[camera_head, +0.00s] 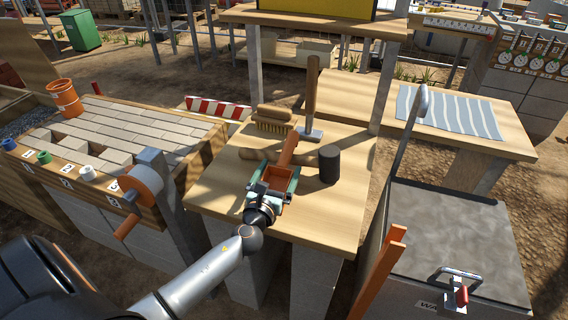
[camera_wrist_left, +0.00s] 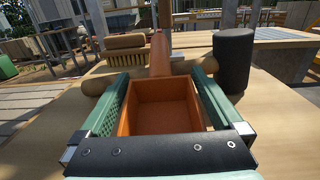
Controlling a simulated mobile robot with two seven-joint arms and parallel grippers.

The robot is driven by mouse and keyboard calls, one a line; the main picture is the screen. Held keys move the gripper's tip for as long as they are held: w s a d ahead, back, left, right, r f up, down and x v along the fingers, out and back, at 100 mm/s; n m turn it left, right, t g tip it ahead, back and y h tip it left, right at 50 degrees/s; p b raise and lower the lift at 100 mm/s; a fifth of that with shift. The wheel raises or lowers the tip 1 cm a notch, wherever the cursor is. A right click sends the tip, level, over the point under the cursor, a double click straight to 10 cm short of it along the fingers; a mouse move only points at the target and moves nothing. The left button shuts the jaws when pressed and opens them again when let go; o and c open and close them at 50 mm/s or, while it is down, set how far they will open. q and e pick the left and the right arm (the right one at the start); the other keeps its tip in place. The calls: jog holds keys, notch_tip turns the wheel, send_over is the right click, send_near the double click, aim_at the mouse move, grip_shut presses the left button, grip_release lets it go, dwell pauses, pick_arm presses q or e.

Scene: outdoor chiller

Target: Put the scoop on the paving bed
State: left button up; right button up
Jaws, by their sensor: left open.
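The scoop (camera_head: 286,155) is an orange-brown open box with a handle pointing away from me, on the wooden table (camera_head: 325,226). My left gripper (camera_head: 277,172) is open, with its green fingers on either side of the scoop's box. The left wrist view shows the scoop (camera_wrist_left: 160,112) between the fingers, close to both; contact is hard to judge. The paving bed (camera_head: 133,126) is the wood-framed area of grey pavers at the left. My right gripper is not in view.
A black-headed mallet (camera_head: 329,165) lies right beside the scoop, its wooden handle crossing near the scoop's handle. A brush (camera_head: 271,125) and an upright hammer (camera_head: 311,98) are behind. An orange bucket (camera_head: 65,98) stands at the bed's far left; a reel (camera_head: 141,184) is at its near corner.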

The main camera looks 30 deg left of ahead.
pick_arm(q)
jog(key=shift+w+a, duration=0.1)
jog(key=shift+w, duration=0.25)
jog(key=c, duration=1.1)
jog(key=shift+c, duration=1.1)
jog(key=shift+r, duration=0.15)
